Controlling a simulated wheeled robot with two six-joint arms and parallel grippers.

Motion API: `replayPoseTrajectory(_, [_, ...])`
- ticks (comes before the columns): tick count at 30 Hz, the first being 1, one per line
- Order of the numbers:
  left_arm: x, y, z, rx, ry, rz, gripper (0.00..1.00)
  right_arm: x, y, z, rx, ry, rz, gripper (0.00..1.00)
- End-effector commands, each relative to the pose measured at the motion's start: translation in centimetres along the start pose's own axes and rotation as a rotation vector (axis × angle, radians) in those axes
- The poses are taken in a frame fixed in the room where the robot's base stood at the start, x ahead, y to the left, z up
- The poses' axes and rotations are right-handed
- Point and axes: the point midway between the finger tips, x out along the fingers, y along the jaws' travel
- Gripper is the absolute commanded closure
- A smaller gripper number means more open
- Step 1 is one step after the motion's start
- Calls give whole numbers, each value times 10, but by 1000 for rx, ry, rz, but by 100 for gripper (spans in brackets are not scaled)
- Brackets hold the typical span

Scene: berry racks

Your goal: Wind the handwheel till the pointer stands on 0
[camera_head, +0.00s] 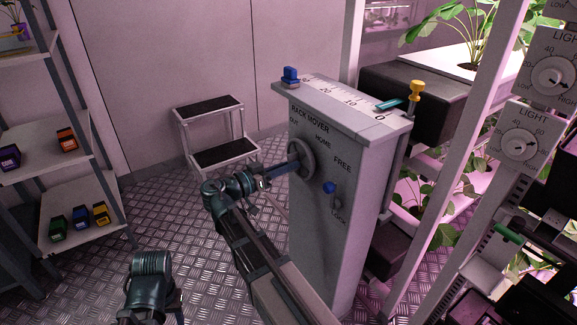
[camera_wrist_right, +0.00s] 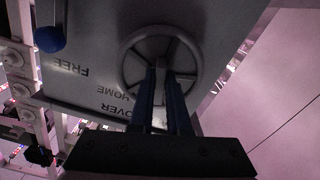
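The handwheel (camera_head: 301,158) is a grey spoked wheel on the side of the grey rack mover cabinet (camera_head: 325,240). It also shows in the right wrist view (camera_wrist_right: 199,62). My right gripper (camera_head: 291,168) is at the wheel; its two blue fingers are close together with a grey handle (camera_wrist_right: 160,64) between their tips. The teal pointer (camera_head: 390,104) lies over the white scale (camera_head: 345,95) on the cabinet top, close to the 0 mark; I cannot tell whether it is exactly on it. Of my left arm only a part shows at the bottom; its fingers are not visible.
A blue-knobbed lever (camera_head: 329,187) sits between FREE and LOCK. A blue item (camera_head: 290,74) and a yellow-topped post (camera_head: 415,91) stand at the cabinet top. A step stool (camera_head: 213,104) is behind; a shelf (camera_head: 75,207) with small coloured boxes is left. Plant racks are right.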

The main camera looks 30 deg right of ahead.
Motion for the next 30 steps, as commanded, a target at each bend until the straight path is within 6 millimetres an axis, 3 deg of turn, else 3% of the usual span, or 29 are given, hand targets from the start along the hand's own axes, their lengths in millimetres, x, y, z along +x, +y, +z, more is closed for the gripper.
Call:
replayPoseTrajectory(1, [0, 0, 0, 0, 0, 0, 50, -1, 1, 2, 0, -7, 0, 78])
replayPoseTrajectory(5, [0, 0, 0, 0, 0, 0, 50, -1, 1, 2, 0, -5, 0, 55])
replayPoseTrajectory(17, [0, 0, 0, 0, 0, 0, 50, -9, 0, 0, -1, -1, -2, 55])
replayPoseTrajectory(30, [0, 0, 0, 0, 0, 0, 50, -98, -1, 0, -1, -1, -4, 55])
